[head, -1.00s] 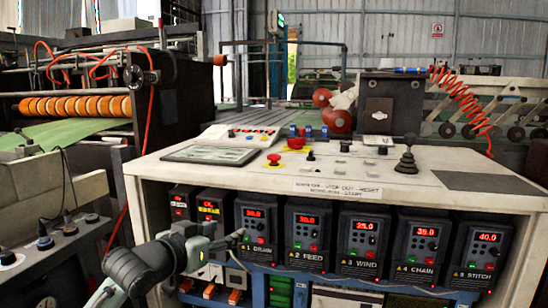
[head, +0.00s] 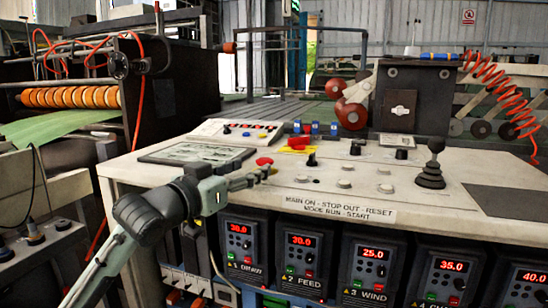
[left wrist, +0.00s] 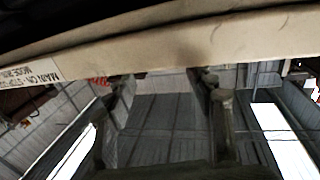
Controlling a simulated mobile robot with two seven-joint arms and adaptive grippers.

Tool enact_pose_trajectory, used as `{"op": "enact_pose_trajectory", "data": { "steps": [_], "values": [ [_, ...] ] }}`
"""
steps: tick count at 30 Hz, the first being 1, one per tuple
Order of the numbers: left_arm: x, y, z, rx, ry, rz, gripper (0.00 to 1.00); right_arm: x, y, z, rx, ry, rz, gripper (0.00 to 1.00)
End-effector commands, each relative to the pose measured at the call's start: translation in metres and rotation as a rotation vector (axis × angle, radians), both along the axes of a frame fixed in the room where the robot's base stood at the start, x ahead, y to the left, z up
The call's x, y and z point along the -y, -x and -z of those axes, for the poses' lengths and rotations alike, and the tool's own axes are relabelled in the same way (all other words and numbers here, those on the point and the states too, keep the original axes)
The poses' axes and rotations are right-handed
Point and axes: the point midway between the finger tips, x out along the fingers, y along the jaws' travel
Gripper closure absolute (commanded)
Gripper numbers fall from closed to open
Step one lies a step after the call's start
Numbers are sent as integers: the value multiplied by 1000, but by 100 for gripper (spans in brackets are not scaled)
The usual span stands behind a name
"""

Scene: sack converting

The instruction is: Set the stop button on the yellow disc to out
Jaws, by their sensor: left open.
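The red stop button (head: 264,161) stands on the console top in the head view, on a yellow disc (head: 272,170) partly hidden by my gripper. My left gripper (head: 260,176) reaches in from the left over the console's front edge, its fingertips close in front of the button. Whether they touch it is unclear. In the left wrist view, the fingers of my left gripper (left wrist: 166,82) are apart with nothing between them; the button cannot be made out there. My right gripper is not in view.
A second red control (head: 297,142) on a yellow base stands just behind. A black joystick (head: 431,168) and several knobs are to the right. A printed label (head: 338,209) runs along the front edge, above several drive units (head: 306,257).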

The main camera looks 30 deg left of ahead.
Motion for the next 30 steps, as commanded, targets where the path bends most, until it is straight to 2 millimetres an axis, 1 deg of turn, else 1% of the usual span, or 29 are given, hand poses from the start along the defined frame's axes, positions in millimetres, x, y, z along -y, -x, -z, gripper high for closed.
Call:
{"op": "enact_pose_trajectory", "data": {
  "steps": [6,12,17,24,25,26,30],
  "values": [
    [-1,-34,-3,2,1,-1,46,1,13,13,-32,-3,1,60],
    [-1,-62,-1,1,0,-1,46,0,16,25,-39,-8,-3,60],
    [-1,-72,-1,0,0,0,46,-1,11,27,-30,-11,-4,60],
    [-1,-73,0,0,-1,0,46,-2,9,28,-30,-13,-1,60],
    [-1,-73,0,0,-1,0,47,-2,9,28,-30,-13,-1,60],
    [-1,-73,0,0,-1,-1,51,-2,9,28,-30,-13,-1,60],
    [-1,-73,0,-1,-1,-1,68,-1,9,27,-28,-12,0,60]
  ]
}}
